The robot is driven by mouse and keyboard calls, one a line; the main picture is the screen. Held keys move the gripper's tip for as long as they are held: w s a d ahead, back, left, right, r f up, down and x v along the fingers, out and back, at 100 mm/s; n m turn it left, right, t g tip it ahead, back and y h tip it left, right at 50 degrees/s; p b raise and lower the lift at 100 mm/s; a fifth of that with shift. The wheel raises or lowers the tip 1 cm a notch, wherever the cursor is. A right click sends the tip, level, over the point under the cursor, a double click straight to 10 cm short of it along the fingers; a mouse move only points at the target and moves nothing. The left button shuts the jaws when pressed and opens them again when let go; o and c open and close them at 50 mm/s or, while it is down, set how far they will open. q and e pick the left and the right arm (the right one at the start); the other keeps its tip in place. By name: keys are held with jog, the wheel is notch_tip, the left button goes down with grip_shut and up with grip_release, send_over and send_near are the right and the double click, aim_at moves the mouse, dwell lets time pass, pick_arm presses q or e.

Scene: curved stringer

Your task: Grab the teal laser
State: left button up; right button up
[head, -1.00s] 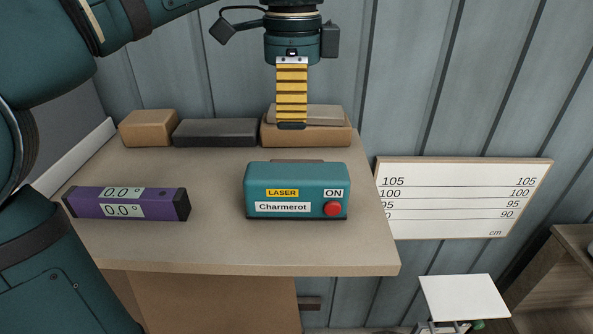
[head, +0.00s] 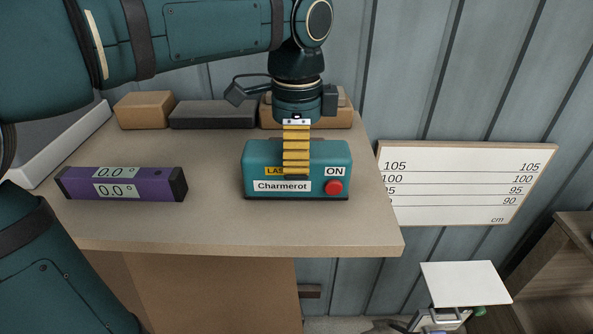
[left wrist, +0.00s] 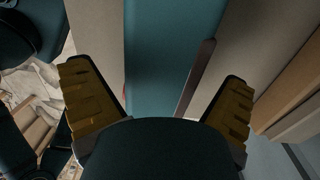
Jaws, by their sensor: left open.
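The teal laser (head: 262,158) is a box on the tabletop, with a yellow LASER label, a white Charmerot label and a red ON button on its front. My left gripper (head: 297,176) points down over it, and its yellow finger covers part of the LASER label. In the left wrist view the laser's teal top (left wrist: 165,60) lies between the two spread yellow fingers of the gripper (left wrist: 170,98), with a gap on each side. The left gripper is open and holds nothing. My right gripper is not in view.
A purple digital level (head: 122,184) lies on the table (head: 220,225) to the left. A tan box (head: 143,110), a dark box (head: 213,114) and another tan box (head: 340,118) stand along the back. A white scale board (head: 460,180) is at the right wall.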

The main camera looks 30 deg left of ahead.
pick_arm(q)
jog(key=shift+f, duration=0.95)
jog(key=c, duration=1.3)
jog(key=shift+r, duration=0.1)
